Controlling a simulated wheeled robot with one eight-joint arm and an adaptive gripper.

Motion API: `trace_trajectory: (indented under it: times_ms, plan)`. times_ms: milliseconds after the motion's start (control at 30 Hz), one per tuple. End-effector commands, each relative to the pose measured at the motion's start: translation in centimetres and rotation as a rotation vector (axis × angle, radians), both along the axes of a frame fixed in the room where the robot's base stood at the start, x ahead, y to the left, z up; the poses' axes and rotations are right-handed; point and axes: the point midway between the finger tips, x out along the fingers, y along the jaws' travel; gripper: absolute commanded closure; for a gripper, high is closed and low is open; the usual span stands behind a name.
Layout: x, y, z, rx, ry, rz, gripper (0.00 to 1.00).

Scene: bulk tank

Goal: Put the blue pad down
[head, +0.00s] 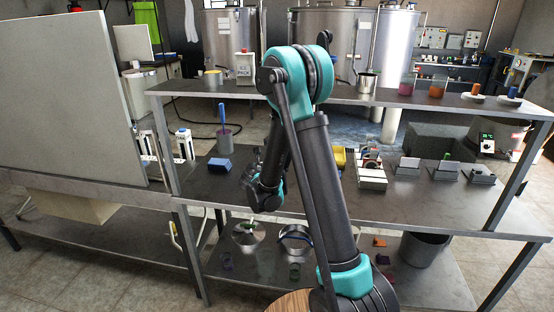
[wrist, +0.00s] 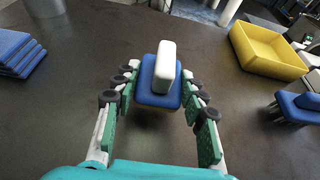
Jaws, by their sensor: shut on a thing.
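The blue pad (wrist: 149,97) is in the middle of the wrist view, with an upright white block (wrist: 165,65) on its top. My gripper (wrist: 160,86) is shut on the pad, its green-padded fingers on the left and right sides. The pad is over the dark shelf; I cannot tell whether it touches the surface. In the head view my arm hides the held pad, and my gripper (head: 259,164) shows only in part. A stack of blue pads (wrist: 18,50) lies to the left; it also shows in the head view (head: 219,166).
A yellow tray (wrist: 268,52) stands at the back right, and a blue brush (wrist: 299,107) lies at the right. The dark shelf around the pad is bare. An upper shelf (head: 225,88) runs above.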

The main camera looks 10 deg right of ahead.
Motion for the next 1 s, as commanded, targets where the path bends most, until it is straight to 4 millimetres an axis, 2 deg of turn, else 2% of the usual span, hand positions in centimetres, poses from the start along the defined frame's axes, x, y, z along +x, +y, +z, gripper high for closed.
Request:
trace_trajectory:
  times_ms: [133, 233, 700, 833, 1000]
  plan:
    - [0.2, -0.1, 0.0, 0.000, 0.000, 0.000, 0.97]
    - [1.3, -0.5, 0.0, 0.001, 0.000, -0.003, 0.97]
    - [11.7, -4.0, 0.0, 0.001, 0.000, -0.002, 0.97]
    - [13.6, -4.5, 0.0, 0.001, 0.000, -0.001, 0.97]
    - [14.4, -4.8, 0.0, 0.000, 0.000, 0.000, 0.97]
